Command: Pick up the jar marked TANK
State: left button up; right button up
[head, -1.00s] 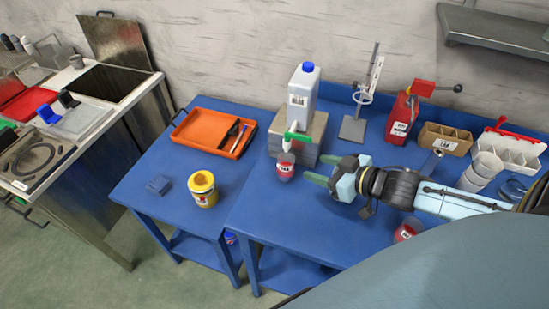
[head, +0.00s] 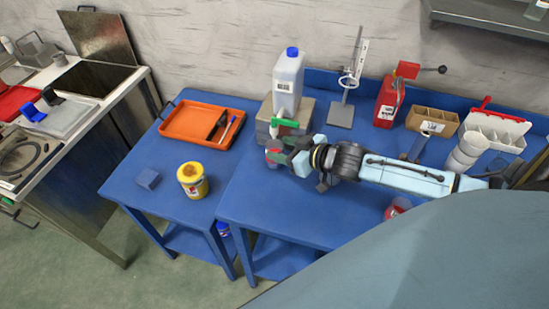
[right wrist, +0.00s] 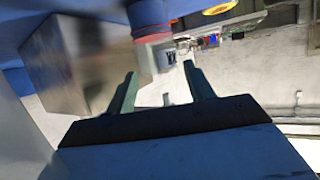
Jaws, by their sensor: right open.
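A small jar with red contents (head: 272,146) stands at the front of the grey block, below the green tap; my right gripper (head: 283,152) partly covers it in the head view. A second red jar (head: 397,208) stands near the table's front edge, partly hidden below my right arm. I cannot read the word TANK on either jar. My right gripper is open, its fingers at or beside the first jar; I cannot tell whether they touch it. In the right wrist view a blurred red and blue thing (right wrist: 150,22) shows beyond the two green fingers (right wrist: 163,88). My left gripper is out of view.
A white jug (head: 288,82) stands on the grey block (head: 300,117), close to my right gripper. A stand (head: 342,112) and red device (head: 388,105) are behind my arm.

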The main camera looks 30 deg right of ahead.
aim_at(269, 144)
jog(key=shift+x, duration=1.75)
jog(key=shift+d+f, duration=0.1)
jog(key=c, duration=1.1)
jog(key=shift+c, duration=0.2)
